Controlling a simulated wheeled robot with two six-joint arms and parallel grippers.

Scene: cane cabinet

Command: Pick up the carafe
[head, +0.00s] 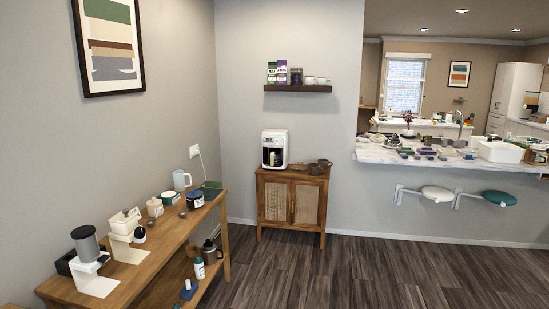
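A white coffee maker (266,149) stands on the cane cabinet (311,197) against the far wall. A small dark carafe (275,158) appears to sit in its front opening, with the machine around it; its details are too small to tell. A dark lidded pot with a handle (210,252) stands on the lower shelf of the wooden side table at left; I cannot tell if it is a carafe. A pale blue pitcher (181,181) stands on that table's top. Neither of my grippers is in view.
Dark cups (316,168) stand right of the coffee maker. The long wooden table (158,240) at left holds grinders and jars. A wall shelf (297,88) hangs above the cabinet. A marble counter with stools is at right. The floor (330,270) before the cabinet is clear.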

